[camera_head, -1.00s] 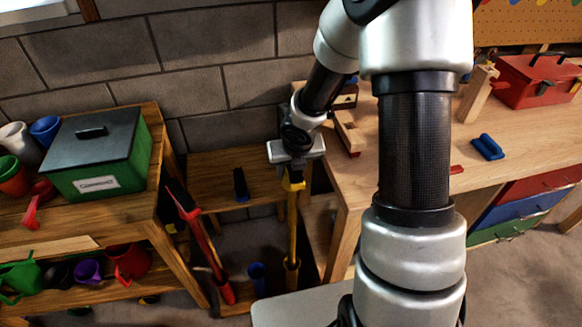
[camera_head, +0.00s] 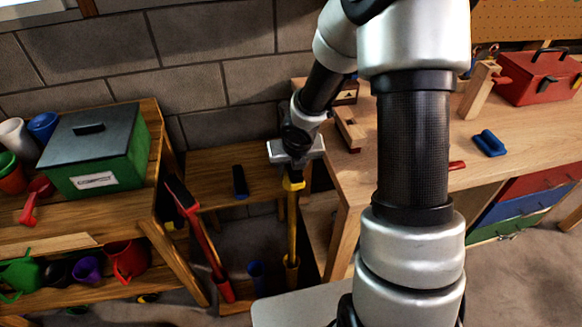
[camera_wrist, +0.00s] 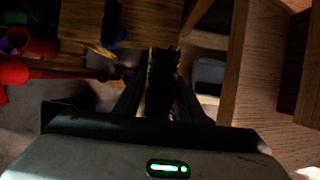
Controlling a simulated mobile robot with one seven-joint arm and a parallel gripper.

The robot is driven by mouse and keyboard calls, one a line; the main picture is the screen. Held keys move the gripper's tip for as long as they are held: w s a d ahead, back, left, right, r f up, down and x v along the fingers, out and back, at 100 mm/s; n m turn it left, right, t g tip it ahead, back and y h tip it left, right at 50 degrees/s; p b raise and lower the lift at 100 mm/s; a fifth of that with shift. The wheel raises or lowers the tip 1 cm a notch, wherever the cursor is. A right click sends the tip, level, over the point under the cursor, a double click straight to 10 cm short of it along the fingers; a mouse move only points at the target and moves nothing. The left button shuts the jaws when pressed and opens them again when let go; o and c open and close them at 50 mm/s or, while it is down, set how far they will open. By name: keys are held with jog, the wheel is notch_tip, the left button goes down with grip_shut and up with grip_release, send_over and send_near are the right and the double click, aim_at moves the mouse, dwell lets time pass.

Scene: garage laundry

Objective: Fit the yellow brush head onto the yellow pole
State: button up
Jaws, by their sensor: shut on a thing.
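The yellow pole (camera_head: 292,226) stands near upright in a low holder below my gripper. My gripper (camera_head: 294,172) points down directly above it. It is shut on the yellow brush head (camera_head: 293,184), of which only a small yellow part shows under the jaws. The brush head is in line with the pole's top; whether it is seated on the pole or just touches it, I cannot tell. In the wrist view, the brush head (camera_wrist: 161,82) shows dark and bristly between the two fingers, in deep shadow.
A red brush on a red pole (camera_head: 205,245) leans left of the yellow pole. A dark brush head with blue (camera_head: 240,182) lies on the low wooden shelf behind. A blue tube (camera_head: 256,274) stands near the pole's foot. The workbench (camera_head: 345,190) is close on the right.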

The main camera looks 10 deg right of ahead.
jog(key=shift+f+b, duration=1.2)
jog(key=shift+f, duration=0.2)
jog(key=o, duration=1.2)
jog(key=p+v, duration=1.1)
jog(key=v, duration=0.6)
jog(key=shift+s+r+p, duration=0.15)
jog(key=shift+r+p, duration=0.05)
jog(key=shift+p, duration=0.1)
